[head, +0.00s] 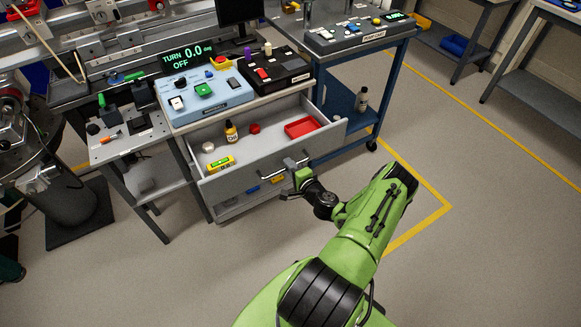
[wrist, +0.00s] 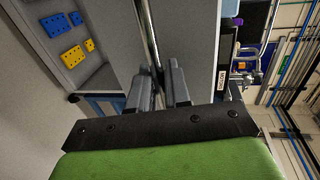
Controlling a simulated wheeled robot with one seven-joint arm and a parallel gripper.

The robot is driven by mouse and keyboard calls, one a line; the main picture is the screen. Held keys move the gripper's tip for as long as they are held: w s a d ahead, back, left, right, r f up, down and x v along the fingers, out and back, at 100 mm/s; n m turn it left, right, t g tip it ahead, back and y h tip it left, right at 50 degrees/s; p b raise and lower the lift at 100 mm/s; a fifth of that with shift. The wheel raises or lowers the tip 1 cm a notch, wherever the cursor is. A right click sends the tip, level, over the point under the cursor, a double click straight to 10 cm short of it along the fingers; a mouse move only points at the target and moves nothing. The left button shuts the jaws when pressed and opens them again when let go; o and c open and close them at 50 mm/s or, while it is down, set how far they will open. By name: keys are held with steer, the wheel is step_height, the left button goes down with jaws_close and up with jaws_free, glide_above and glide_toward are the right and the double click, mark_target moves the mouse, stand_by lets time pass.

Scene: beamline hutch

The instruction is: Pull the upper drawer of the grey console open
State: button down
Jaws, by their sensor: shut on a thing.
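The grey console (head: 182,150) stands left of centre in the head view. Its upper drawer (head: 235,184) is pulled well out, with its inside showing. It holds a brown bottle (head: 231,132), a yellow box (head: 219,163), a red tray (head: 301,128), a red round piece and a pale round piece. My gripper (head: 295,172) is at the drawer's front, shut on the bar handle (head: 286,160). In the wrist view the two fingers (wrist: 161,85) close around the handle bar (wrist: 147,30), beside the drawer's grey front (wrist: 190,38). The fingertips' exact contact is partly hidden.
Below the drawer, a lower compartment holds blue and yellow pieces (wrist: 73,57). A blue control box (head: 208,97) and a black box (head: 275,72) stand on top. A blue cart (head: 340,105) stands close at right. The floor (head: 480,200) in front is clear.

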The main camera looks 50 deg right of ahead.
steer(key=c, duration=1.3)
jaws_free()
steer(key=shift+c, duration=0.2)
steer(key=p+v, duration=0.3)
steer(key=v, duration=1.2)
steer(key=shift+s+a+p, duration=0.15)
steer(key=shift+s+p, duration=0.2)
